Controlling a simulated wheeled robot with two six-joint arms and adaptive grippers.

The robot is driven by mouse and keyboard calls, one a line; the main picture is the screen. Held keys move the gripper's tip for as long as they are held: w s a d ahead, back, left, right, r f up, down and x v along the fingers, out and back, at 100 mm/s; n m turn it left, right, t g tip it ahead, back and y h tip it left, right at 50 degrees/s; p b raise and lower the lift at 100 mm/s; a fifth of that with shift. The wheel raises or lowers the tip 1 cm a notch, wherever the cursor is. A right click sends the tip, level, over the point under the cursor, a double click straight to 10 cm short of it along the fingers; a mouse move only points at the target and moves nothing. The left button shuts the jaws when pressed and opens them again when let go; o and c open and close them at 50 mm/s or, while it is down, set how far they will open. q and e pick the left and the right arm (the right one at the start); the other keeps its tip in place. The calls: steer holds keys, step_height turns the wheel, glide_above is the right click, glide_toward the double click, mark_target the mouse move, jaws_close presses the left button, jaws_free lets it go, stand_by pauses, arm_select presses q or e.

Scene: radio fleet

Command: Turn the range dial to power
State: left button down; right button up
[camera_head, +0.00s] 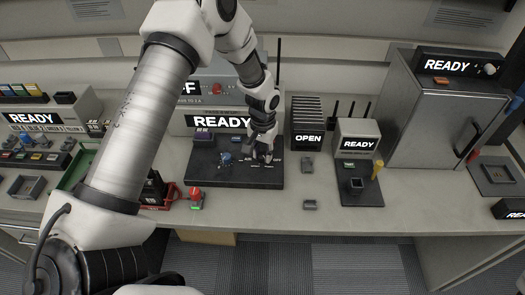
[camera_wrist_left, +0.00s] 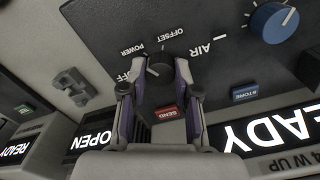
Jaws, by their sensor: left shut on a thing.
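The range dial (camera_wrist_left: 160,64) is a dark round knob on a dark grey panel, with the labels OFF, POWER, OFFSET and AIR around it in the left wrist view. My left gripper (camera_wrist_left: 160,76) has one finger on each side of the dial and is shut on it. In the head view my left gripper (camera_head: 264,154) reaches down to the right part of the dark console (camera_head: 225,177) and hides the dial. I cannot tell which label the dial points to. My right gripper is not in view.
A blue knob (camera_wrist_left: 274,20), a red SEND button (camera_wrist_left: 170,121) and a blue STORE button (camera_wrist_left: 245,93) sit near the dial. The OPEN unit (camera_head: 307,125) and a READY unit (camera_head: 357,142) stand to the right.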

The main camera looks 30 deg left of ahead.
mark_target(263, 155)
arm_select(q)
steer(key=shift+s+f, duration=0.1)
stand_by(0.4)
steer(key=c, duration=0.8)
jaws_free()
steer(key=shift+c, duration=0.2)
steer(key=shift+w, duration=0.2)
step_height(263, 155, up, 12)
steer(key=shift+f, duration=0.1)
